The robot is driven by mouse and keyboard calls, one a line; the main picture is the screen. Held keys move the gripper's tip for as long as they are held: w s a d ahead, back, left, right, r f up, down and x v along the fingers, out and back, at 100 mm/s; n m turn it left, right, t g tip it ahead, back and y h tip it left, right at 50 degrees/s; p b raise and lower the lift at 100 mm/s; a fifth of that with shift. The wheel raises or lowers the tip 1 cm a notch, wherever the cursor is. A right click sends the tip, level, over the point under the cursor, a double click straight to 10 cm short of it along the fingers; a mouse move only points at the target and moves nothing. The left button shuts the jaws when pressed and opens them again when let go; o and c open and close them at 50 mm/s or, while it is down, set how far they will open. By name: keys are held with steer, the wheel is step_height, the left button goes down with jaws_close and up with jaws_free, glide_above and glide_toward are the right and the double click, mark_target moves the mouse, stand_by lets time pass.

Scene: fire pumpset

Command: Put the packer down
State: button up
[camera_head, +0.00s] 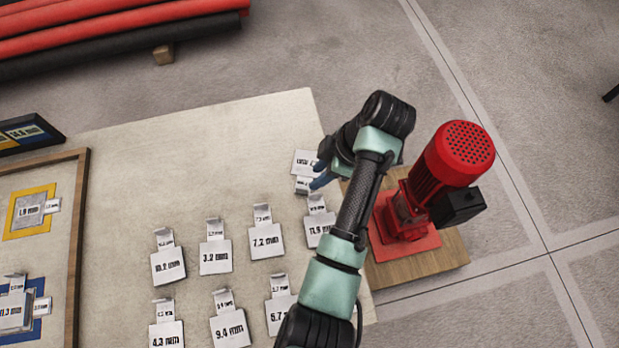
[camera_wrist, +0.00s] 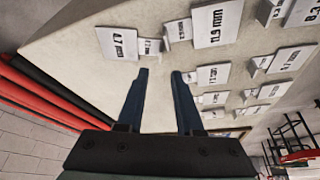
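A white packer plate (camera_head: 306,160) with a bent tab lies on the pale table beside my gripper in the head view. It also shows in the wrist view as a plate (camera_wrist: 118,43) with its small tab just beyond my fingertips. My gripper (camera_wrist: 160,74) has its two dark blue fingers apart, with nothing seen between them. In the head view my gripper (camera_head: 319,178) is low over the table's right side, partly hidden by my arm. The packer marked 11.9 mm (camera_head: 318,231) lies close by, below it in the head view.
Several other labelled packers, such as the 7.2 mm one (camera_head: 266,242), lie in rows on the table (camera_head: 210,140). A red motor pump (camera_head: 440,175) on a wooden base stands right of my arm. A wood-framed board (camera_head: 80,200) is at the left. The table's upper area is clear.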

steer(key=w+d+r+m+t+h, duration=0.1)
steer(key=w+r+m+t+h, duration=0.2)
steer(key=r, duration=0.7)
steer(key=w+d+r+m+t, duration=0.1)
steer(key=w+r+m+t, duration=0.1)
steer(key=w+r+t, duration=0.6)
steer(key=w+d+r+m+t+h, duration=0.1)
steer(key=w+r+m+h, duration=0.15)
steer(key=r, duration=0.95)
steer(key=s+a+r+m+t, duration=0.1)
steer(key=s+r+m+t, duration=0.2)
steer(key=r, duration=0.7)
steer(key=s+a+r+m+t, duration=0.25)
steer(key=r+t, duration=0.25)
steer(key=r, duration=0.5)
steer(key=s+a+r+m+t, duration=0.1)
steer(key=s+r+t, duration=0.2)
steer(key=s+r, duration=0.3)
steer(key=s+a+r+m+t+y, duration=0.1)
steer(key=s+r+t, duration=0.2)
steer(key=s+r, duration=0.4)
steer(key=shift+s+a+r+m, duration=0.15)
steer(key=shift+a+r+m, duration=0.15)
steer(key=shift+m, duration=0.1)
